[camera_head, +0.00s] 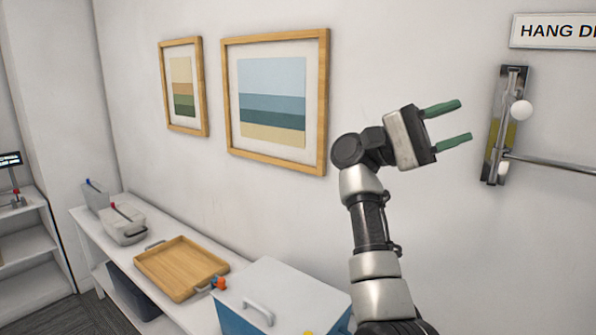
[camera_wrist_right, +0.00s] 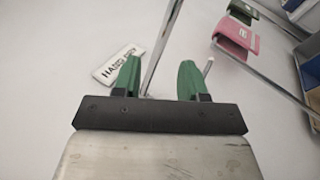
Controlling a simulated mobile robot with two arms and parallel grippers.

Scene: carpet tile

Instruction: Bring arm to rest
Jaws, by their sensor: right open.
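My right arm (camera_head: 373,230) stands raised in front of the white wall in the head view. My right gripper (camera_head: 455,122) is at its upper end, with two green fingers pointing right, spread apart and empty. In the right wrist view the gripper (camera_wrist_right: 160,80) also shows open, with nothing held between its fingers. A metal rail (camera_wrist_right: 162,48) runs behind the fingers there; the gripper appears clear of it. My left gripper is not in view.
A wall bracket (camera_head: 508,125) with a metal rod is right of the gripper, below a sign (camera_head: 560,31). Framed pictures (camera_head: 273,100) hang behind. A shelf below holds a wooden tray (camera_head: 180,268) and a lidded box (camera_head: 285,295). A pink cloth (camera_wrist_right: 236,36) hangs in the wrist view.

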